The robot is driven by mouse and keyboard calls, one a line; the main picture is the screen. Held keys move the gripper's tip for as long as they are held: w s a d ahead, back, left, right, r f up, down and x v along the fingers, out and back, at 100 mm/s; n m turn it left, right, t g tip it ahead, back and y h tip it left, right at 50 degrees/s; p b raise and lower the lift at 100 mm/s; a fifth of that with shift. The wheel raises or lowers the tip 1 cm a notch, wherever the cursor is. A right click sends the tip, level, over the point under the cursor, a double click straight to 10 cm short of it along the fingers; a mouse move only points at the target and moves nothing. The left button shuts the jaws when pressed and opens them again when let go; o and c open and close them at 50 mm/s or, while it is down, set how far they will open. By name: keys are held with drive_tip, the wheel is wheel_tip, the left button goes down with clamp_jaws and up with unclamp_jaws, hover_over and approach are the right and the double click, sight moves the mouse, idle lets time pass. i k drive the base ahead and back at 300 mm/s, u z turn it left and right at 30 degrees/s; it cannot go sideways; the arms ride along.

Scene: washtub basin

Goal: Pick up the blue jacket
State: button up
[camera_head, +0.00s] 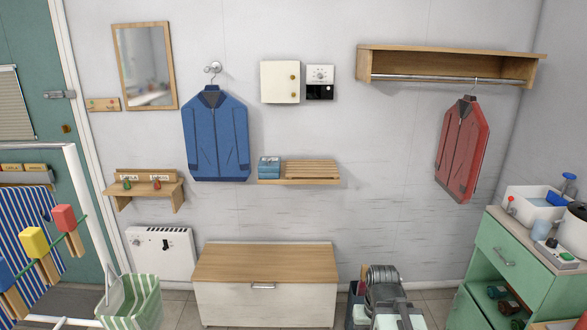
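The blue jacket (216,138) hangs on a hanger from a round wall hook (212,68) at the upper left of the wall. It hangs upright and fully in view, with its front facing me. Grey mechanical parts of my arm (386,298) show at the bottom, right of centre, low and well away from the jacket. I cannot make out the gripper's fingers among them, nor whether they are open or shut. Nothing of mine touches the jacket.
A red jacket (463,150) hangs from the rail under a wooden shelf (450,62). A slatted shelf (310,172) with a blue box (269,167) is right of the blue jacket. A wood-topped bench (265,262) stands below. A striped basket (130,303) and green cabinet (510,262) flank the floor.

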sight(215, 126)
drive_tip(key=i, duration=1.9)
drive_tip(key=u, duration=1.65)
drive_tip(key=i, duration=0.6)
drive_tip(key=u, duration=0.1)
